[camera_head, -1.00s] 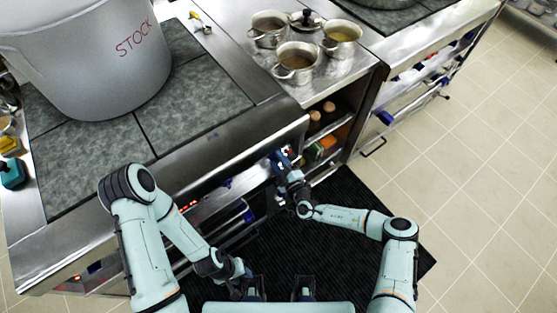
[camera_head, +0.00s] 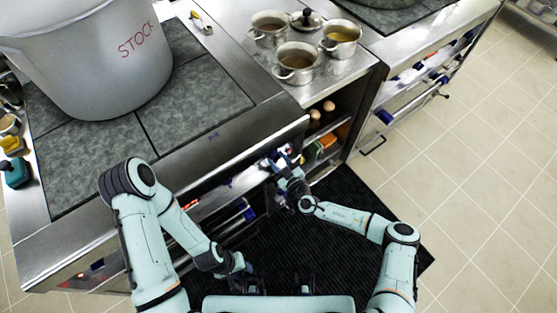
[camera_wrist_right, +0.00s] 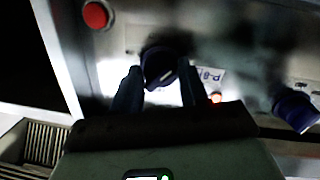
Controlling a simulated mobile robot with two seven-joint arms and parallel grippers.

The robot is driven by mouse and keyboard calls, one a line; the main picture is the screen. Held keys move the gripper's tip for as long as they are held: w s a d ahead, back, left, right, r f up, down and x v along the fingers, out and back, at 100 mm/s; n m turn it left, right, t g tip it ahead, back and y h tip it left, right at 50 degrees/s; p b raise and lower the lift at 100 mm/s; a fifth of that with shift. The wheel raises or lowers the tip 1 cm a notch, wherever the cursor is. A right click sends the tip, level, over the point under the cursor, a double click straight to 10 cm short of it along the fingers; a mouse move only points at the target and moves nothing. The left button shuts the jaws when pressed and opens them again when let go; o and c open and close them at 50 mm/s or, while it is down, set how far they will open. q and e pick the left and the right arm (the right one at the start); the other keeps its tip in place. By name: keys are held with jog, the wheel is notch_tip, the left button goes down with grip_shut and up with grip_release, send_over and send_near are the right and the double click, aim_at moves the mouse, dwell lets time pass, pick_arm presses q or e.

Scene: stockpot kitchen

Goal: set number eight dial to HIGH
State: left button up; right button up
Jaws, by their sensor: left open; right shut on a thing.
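The number eight dial (camera_wrist_right: 158,62) is a dark blue round knob with a pale pointer mark on the steel front panel. A tag that seems to read P-8 (camera_wrist_right: 210,75) and a lit orange-red lamp (camera_wrist_right: 216,97) are beside it. My right gripper (camera_wrist_right: 157,82) is shut on this dial, one finger on each side. In the head view my right gripper (camera_head: 280,160) is at the right end of the stove front, where it hides most of the dial. I cannot read the dial's scale. My left gripper (camera_head: 243,267) is open and empty, low in front of the stove.
A second blue dial (camera_wrist_right: 297,108) and a red button (camera_wrist_right: 97,14) flank the held dial. The large stockpot (camera_head: 85,60) stands on the cooktop. Small pots (camera_head: 296,63) stand on the steel counter above an open shelf (camera_head: 335,150). A black mat (camera_head: 330,240) covers the floor.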

dwell(0.5)
jog(key=o, duration=1)
jog(key=shift+o, duration=0.2)
jog(key=v, duration=1.3)
jog(key=shift+s+d, duration=0.2)
